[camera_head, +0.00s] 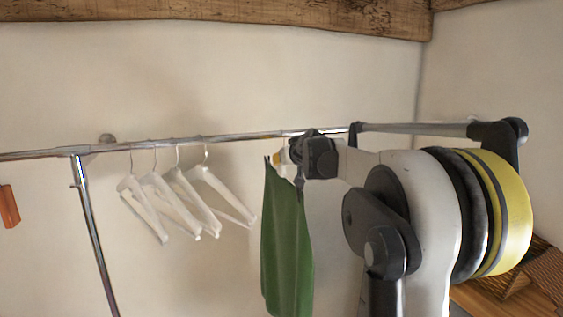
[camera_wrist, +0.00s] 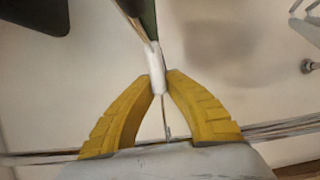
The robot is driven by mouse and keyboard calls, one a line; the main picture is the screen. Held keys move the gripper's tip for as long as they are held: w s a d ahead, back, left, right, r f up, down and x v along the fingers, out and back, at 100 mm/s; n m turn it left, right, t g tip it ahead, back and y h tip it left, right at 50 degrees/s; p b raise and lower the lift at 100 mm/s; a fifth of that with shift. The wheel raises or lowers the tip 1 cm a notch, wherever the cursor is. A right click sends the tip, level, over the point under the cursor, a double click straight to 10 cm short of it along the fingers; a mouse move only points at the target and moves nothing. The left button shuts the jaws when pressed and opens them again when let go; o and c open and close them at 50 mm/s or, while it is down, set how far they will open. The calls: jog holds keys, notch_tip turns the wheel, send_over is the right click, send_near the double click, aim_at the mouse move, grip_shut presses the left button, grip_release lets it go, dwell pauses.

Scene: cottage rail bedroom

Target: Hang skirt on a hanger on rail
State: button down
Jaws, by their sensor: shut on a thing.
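The green skirt (camera_head: 287,245) hangs below the rail (camera_head: 235,136) in the head view, just left of my gripper (camera_head: 284,156). In the wrist view, the yellow fingers of my gripper (camera_wrist: 158,82) are shut on a white hanger (camera_wrist: 155,60). A strip of the green skirt (camera_wrist: 148,18) shows at the top there. The hanger's thin metal hook (camera_wrist: 167,122) runs between the fingers toward the rail (camera_wrist: 270,131). My gripper is close to the rail at its height. I cannot tell whether the hook is over the rail.
Several empty white hangers (camera_head: 170,200) hang on the rail to the left, with a bare stretch of rail between them and the skirt. A metal upright (camera_head: 92,230) stands at the left. A wooden beam (camera_head: 220,14) crosses above. Wicker baskets (camera_head: 510,275) sit at lower right.

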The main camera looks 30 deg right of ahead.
jog(key=c, duration=1.4)
grip_release()
jog(key=shift+f, duration=0.15)
jog(key=shift+c, duration=0.2)
jog(key=v, duration=1.2)
jog(key=shift+s, duration=0.1)
jog(key=s+a+f+n+g+y, duration=0.1)
jog(key=s+a+f, duration=0.3)
jog(key=a, duration=0.4)
jog(key=s+a+f+g+y, duration=0.1)
jog(key=s+a+f, duration=0.3)
jog(key=a, duration=0.3)
jog(key=s+a+f+n+g+y, duration=0.1)
jog(key=s+a+f, duration=0.25)
jog(key=a, duration=0.45)
jog(key=s+a+f+g, duration=0.2)
jog(key=s+a+f, duration=0.2)
jog(key=s+f, duration=0.4)
jog(key=s+a+f+g, duration=0.1)
jog(key=s+a+f, duration=0.3)
jog(key=s+f, duration=0.45)
notch_tip(320, 180, down, 33)
jog(key=b, duration=3.4)
jog(key=shift+n, duration=0.3)
